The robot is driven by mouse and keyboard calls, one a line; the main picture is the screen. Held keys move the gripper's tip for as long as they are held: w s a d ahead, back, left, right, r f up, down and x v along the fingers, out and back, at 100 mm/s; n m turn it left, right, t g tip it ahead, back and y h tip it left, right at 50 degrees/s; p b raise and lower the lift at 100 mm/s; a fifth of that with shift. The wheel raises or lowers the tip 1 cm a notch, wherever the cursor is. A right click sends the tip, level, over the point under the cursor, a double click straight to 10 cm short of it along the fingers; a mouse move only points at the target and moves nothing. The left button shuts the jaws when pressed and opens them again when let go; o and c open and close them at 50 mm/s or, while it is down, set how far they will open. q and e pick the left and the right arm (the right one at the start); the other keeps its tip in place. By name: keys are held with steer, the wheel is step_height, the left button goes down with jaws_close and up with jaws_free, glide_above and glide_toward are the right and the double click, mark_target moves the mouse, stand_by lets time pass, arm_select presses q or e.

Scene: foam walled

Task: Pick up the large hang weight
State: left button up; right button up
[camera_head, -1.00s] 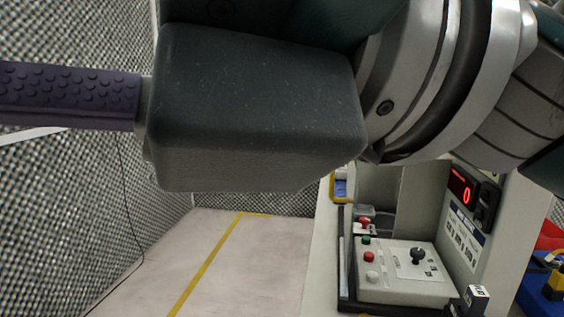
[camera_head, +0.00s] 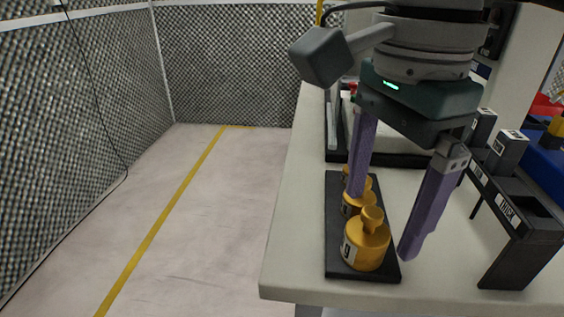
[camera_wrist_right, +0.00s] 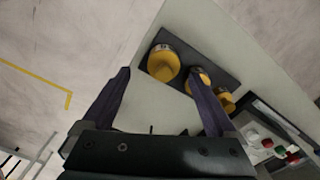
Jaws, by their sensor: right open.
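The large hang weight (camera_head: 366,246) is a yellow knobbed cylinder with a white label. It stands upright at the near end of a black tray (camera_head: 338,228) on the bench, and it also shows in the right wrist view (camera_wrist_right: 163,64). Smaller yellow weights stand behind it, partly hidden by a finger. My right gripper (camera_head: 381,226) is open and empty, its purple fingers pointing down above the tray area. In the right wrist view the gripper (camera_wrist_right: 161,77) has the large weight ahead, between its fingertips. My left gripper is out of view.
A black stand (camera_head: 522,232) with labelled posts is right of the gripper. A control box with buttons (camera_wrist_right: 265,140) shows in the right wrist view. A blue bin (camera_head: 543,155) is at the far right. The floor left of the bench is clear.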

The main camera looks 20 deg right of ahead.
mark_target(374, 212)
steer(key=f, duration=0.4)
steer(key=shift+w+a+f, duration=0.1)
steer(key=shift+w+f, duration=0.15)
steer(key=shift+f, duration=0.15)
jaws_close()
stand_by(0.4)
steer(key=shift+r, duration=0.1)
